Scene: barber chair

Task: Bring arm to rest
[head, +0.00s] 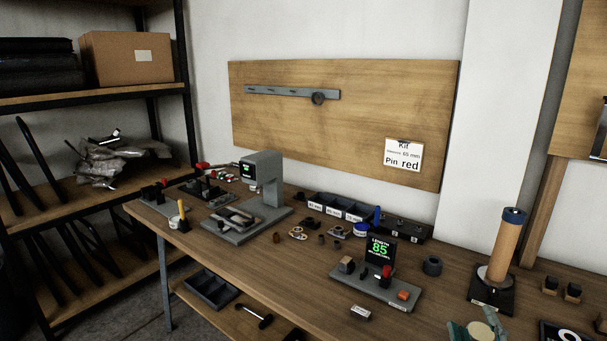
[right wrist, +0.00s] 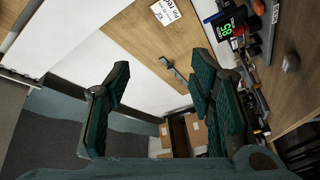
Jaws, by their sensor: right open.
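My right gripper (head: 477,327) shows at the bottom edge of the head view, where only parts of its green fingers are seen. In the right wrist view my right gripper (right wrist: 160,103) has its two green padded fingers wide apart, with nothing held between them. A pale round thing (head: 480,333) shows between the fingers in the head view; I cannot tell its distance from them. My left gripper is not in the head view.
The wooden workbench (head: 330,265) holds a grey press (head: 262,180), a length gauge reading 85 (head: 380,252), bins (head: 340,207) and small parts. A tan cylinder on a black stand (head: 505,250) rises at the right. A shelf (head: 90,100) stands at the left.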

